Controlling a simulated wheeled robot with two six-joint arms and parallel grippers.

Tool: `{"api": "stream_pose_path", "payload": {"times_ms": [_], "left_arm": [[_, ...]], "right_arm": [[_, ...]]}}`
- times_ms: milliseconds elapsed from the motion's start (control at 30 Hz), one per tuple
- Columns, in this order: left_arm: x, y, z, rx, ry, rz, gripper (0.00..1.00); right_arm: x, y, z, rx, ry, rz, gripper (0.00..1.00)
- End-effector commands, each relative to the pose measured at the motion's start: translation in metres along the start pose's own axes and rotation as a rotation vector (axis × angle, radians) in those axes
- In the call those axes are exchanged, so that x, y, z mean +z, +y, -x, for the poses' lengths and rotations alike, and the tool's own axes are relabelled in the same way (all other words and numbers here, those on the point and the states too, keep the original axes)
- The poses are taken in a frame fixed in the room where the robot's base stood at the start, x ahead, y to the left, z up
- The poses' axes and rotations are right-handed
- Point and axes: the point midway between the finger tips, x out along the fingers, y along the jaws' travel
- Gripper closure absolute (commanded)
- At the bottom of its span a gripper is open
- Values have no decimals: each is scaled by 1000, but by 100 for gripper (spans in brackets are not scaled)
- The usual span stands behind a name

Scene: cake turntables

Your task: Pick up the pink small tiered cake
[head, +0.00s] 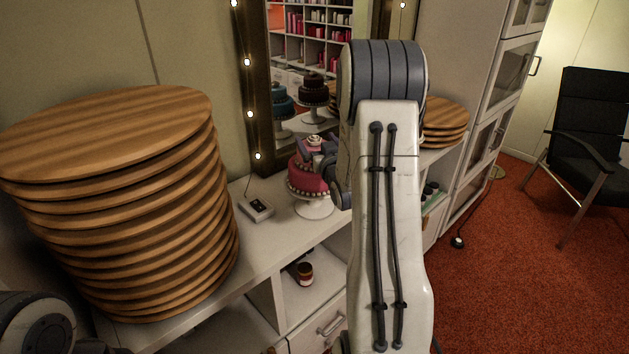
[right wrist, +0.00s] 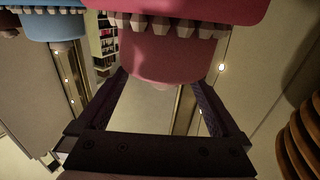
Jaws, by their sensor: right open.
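The pink small tiered cake (head: 307,180) stands on a white stand (head: 314,209) on the counter, partly hidden by my right arm in the head view. In the right wrist view the cake (right wrist: 172,55) appears upside down, with white beads around its tiers. My right gripper (right wrist: 160,82) is open, its two dark fingers on either side of the cake's smaller upper tier. I cannot tell whether they touch it. In the head view my right gripper (head: 319,153) is at the cake's top, mostly hidden. My left gripper is not in view.
A tall stack of wooden boards (head: 120,190) fills the left of the counter. A small device (head: 256,207) lies left of the cake. A mirror (head: 312,60) behind shows blue and brown cakes. A smaller board stack (head: 445,121) stands at right.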

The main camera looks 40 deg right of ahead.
Motion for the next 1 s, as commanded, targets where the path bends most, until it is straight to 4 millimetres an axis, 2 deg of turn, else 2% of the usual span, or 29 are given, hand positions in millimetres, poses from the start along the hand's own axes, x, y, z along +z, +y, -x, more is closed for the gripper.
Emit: {"api": "stream_pose_path", "payload": {"times_ms": [200, 300, 567, 667, 700, 833, 1000], "left_arm": [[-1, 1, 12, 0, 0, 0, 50], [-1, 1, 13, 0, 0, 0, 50], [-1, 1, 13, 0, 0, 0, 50], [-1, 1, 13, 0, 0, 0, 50], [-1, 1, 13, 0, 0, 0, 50], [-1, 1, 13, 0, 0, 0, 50], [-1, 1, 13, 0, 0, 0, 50]], "right_arm": [[-2, -4, -34, -1, 1, 0, 0], [-1, -3, -42, 0, 0, 0, 0], [0, -2, -45, 1, 0, 0, 0], [0, -2, -45, 1, 0, 0, 34], [0, -2, -45, 1, 0, 0, 50], [0, -2, -44, 1, 0, 1, 99], [-3, -2, -45, 1, 6, 2, 100]]}}
